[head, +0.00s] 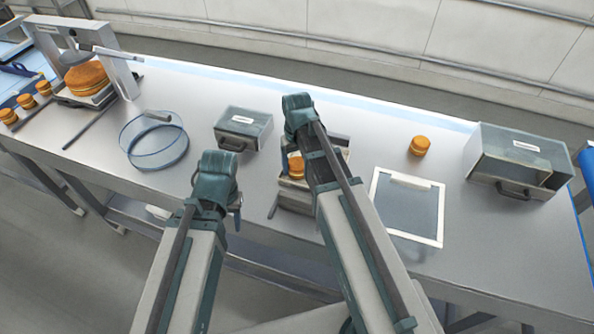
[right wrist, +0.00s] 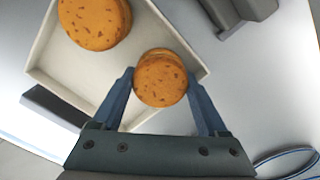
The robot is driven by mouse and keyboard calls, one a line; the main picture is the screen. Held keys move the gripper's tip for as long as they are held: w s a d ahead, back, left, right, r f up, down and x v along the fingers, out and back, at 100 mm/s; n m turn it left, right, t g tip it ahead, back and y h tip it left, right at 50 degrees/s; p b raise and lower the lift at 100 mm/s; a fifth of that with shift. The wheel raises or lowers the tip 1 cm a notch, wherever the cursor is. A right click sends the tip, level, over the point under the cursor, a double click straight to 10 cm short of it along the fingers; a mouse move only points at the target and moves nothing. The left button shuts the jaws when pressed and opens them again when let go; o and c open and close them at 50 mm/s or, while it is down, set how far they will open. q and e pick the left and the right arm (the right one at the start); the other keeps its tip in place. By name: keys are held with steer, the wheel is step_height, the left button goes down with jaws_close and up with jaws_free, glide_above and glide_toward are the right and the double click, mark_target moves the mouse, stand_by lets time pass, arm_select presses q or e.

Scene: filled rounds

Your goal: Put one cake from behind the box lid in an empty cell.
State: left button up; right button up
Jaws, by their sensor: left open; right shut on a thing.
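My right gripper (right wrist: 160,95) is shut on a round orange-brown cake (right wrist: 160,78), over or in a corner of a pale open box (right wrist: 70,92); its height above the floor is unclear. Another cake (right wrist: 95,20) sits in that box. In the head view a cake (head: 296,167) shows left of my right arm; I cannot tell which of these it is. A pale-framed clear lid (head: 440,215) lies right of my right arm, with one cake (head: 419,146) standing behind it. My left gripper (head: 238,212) is open and empty, left of the box.
A round clear dish (head: 150,158) and a small grey case (head: 242,128) stand on the left. A larger grey case (head: 515,160) stands at the right. At the far left are a frame with a big cake (head: 87,79) and several small cakes (head: 27,101).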

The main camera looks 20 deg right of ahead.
mark_target(297, 162)
arm_select(q)
steer(key=shift+f, duration=0.4)
arm_select(e)
steer(key=shift+f, duration=0.35)
steer(key=shift+f, duration=0.15)
steer(key=o, duration=0.6)
arm_select(q)
steer(key=shift+f, duration=0.1)
arm_select(e)
step_height(297, 162, up, 12)
steer(key=r+p, duration=0.1)
steer(key=p, duration=1.1)
arm_select(q)
step_height(297, 162, up, 12)
arm_select(e)
steer(key=s+a, duration=0.3)
steer(key=s, duration=0.2)
steer(key=s+a+n, duration=0.1)
steer(key=s+a, duration=0.3)
steer(key=s+a+n+h, duration=0.1)
steer(key=s+a, duration=0.2)
steer(key=s, duration=0.2)
steer(key=shift+s+a+f, duration=0.25)
steer(key=shift+s, duration=0.1)
